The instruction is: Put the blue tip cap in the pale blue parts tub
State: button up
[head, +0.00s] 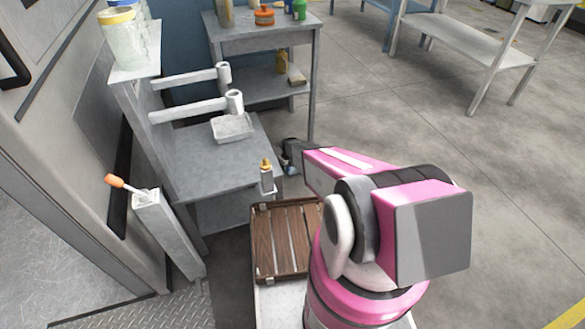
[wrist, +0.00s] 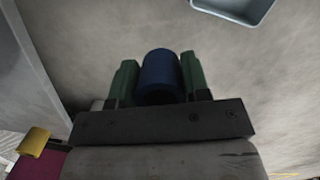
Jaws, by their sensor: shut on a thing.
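The blue tip cap (wrist: 159,75) is a dark blue cylinder between the two green fingers of my gripper (wrist: 158,80) in the wrist view. My gripper is shut on it, one finger on each side. A pale blue tub (wrist: 240,19) shows partly at the top right of the wrist view, cut off by the frame edge. It lies apart from the cap, ahead and to the right. In the head view my gripper (head: 291,157) is beside the right front of the grey bench, small and mostly dark. I cannot make out the cap or the tub there.
The grey metal bench (head: 215,160) holds a small grey tray (head: 233,127) under two pipe-like arms. A small amber-topped bottle (head: 266,174) stands at its front corner. A brown slatted rack (head: 283,240) lies below my arm. Open concrete floor (head: 450,180) spreads to the right.

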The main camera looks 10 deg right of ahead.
jog(key=shift+f, duration=0.5)
jog(key=shift+w+f, duration=0.1)
jog(key=shift+f, duration=0.1)
jog(key=w+d+f, duration=0.2)
jog(key=w, duration=0.1)
jog(key=w+d+f, duration=0.2)
jog(key=w, duration=0.1)
jog(key=w+d+f, duration=0.2)
jog(key=w, duration=0.1)
jog(key=shift+w+f, duration=0.35)
jog(key=shift+f, duration=2)
jog(key=shift+f, duration=0.15)
jog(key=o, duration=0.7)
jog(key=shift+s, duration=0.1)
